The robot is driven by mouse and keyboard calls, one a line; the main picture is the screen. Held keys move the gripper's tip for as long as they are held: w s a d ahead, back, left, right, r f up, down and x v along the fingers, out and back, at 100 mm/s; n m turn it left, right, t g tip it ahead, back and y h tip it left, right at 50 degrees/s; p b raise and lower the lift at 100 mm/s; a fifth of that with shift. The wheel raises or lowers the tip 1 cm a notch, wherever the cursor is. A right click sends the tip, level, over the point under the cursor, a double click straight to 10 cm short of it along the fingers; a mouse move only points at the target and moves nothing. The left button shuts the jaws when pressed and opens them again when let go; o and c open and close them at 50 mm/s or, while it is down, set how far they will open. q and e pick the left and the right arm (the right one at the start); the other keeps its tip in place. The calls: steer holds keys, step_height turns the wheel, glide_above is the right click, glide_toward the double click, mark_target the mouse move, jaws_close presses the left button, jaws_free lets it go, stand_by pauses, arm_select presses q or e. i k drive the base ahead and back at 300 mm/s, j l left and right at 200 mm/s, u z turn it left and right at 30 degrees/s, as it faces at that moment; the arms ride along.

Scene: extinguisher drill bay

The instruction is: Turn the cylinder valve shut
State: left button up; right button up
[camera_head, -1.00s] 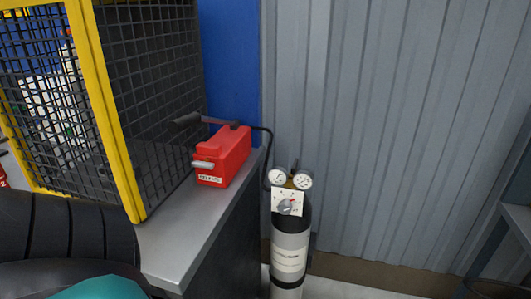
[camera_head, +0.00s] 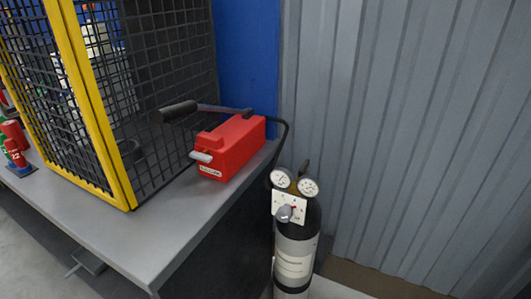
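A dark gas cylinder (camera_head: 297,246) with a white label stands upright on the floor, right of the grey bench. Two round gauges, a left one (camera_head: 281,178) and a right one (camera_head: 308,187), sit at its top. Below them a white plate (camera_head: 278,204) carries a grey valve knob (camera_head: 285,213) with a small red mark near it. A dark hose (camera_head: 284,139) runs from the cylinder's top toward the red box. Neither of my grippers shows in the head view.
A red box (camera_head: 236,146) with a grey handle and a black-handled torch (camera_head: 179,111) sit on the bench (camera_head: 165,232). A yellow-framed mesh cage (camera_head: 92,115) stands at left, with small red and green canisters (camera_head: 16,152) beside it. A corrugated wall (camera_head: 420,130) closes off the back.

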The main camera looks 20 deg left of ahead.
mark_target(302, 171)
steer(key=i+l+u, duration=0.1)
steer(key=u, duration=0.25)
steer(key=i+l+u, duration=0.2)
steer(key=u, duration=0.2)
steer(key=i+l+u, duration=0.1)
steer(key=u, duration=0.25)
steer(key=k+l, duration=0.05)
steer(key=l, duration=0.05)
